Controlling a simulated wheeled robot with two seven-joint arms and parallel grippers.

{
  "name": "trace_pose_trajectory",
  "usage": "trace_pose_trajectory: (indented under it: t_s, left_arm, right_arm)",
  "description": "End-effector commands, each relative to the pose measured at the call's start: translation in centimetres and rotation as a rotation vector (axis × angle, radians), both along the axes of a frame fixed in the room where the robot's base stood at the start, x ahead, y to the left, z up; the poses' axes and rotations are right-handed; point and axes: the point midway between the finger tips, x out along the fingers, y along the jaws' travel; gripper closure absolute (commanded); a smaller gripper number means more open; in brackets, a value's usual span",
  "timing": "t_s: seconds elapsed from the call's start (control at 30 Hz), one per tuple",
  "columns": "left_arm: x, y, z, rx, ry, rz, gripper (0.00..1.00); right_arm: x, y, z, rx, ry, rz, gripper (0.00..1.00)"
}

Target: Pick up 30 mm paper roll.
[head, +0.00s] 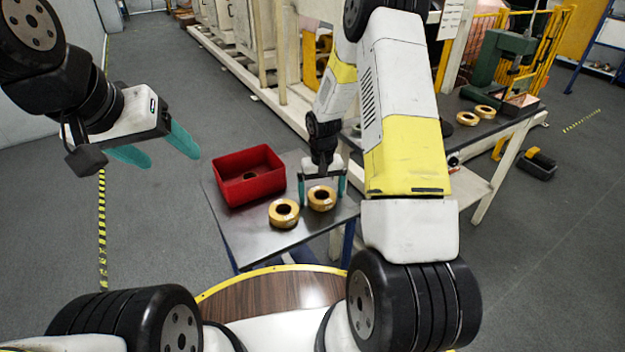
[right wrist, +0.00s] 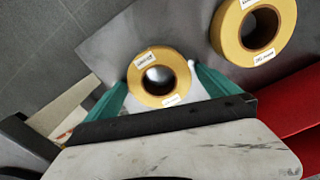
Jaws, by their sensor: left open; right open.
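Two yellow paper rolls lie flat on the small dark table (head: 250,232). The right-hand roll (head: 321,207) is under my right gripper (head: 321,188), whose teal fingers stand apart on either side of it. In the right wrist view this roll (right wrist: 140,80) shows between the open fingers, not clasped. The other roll (head: 284,222) lies just to its left in the head view, and looks wider in the right wrist view (right wrist: 228,28). The labels are too small to read a width. My left gripper (head: 160,146) is open and empty, over the floor at left.
A red bin (head: 228,190) stands on the same table, behind and left of the rolls; a round thing shows inside. Two more rolls (head: 468,118) (head: 485,111) lie on the workbench at right, near a green machine (head: 495,58). The left floor is clear.

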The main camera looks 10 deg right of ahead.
Motion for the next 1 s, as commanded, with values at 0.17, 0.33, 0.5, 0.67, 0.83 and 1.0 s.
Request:
trace_pose_trajectory:
  t_s: [0.17,0.33,0.5,0.67,0.83,1.0]
  left_arm:
    - [0.0,0.0,0.0,0.0,0.0,0.0,0.33]
    - [0.0,0.0,0.0,0.0,0.0,0.0,0.33]
    - [0.0,0.0,0.0,0.0,0.0,0.0,0.33]
    - [0.0,0.0,0.0,0.0,0.0,0.0,0.33]
    - [0.0,0.0,0.0,0.0,0.0,0.0,0.33]
    - [0.0,0.0,0.0,0.0,0.0,0.0,0.33]
  right_arm:
    - [0.0,0.0,-0.1,0.0,0.0,0.0,0.0]
    - [0.0,0.0,-0.1,0.0,0.0,-0.001,0.26]
    - [0.0,0.0,0.0,0.0,0.0,-0.001,0.59]
    - [0.0,0.0,0.0,0.0,0.0,0.0,0.68]
    - [0.0,0.0,0.1,0.0,0.0,-0.001,0.68]
    - [0.0,0.0,1.2,0.0,-0.001,-0.001,0.68]
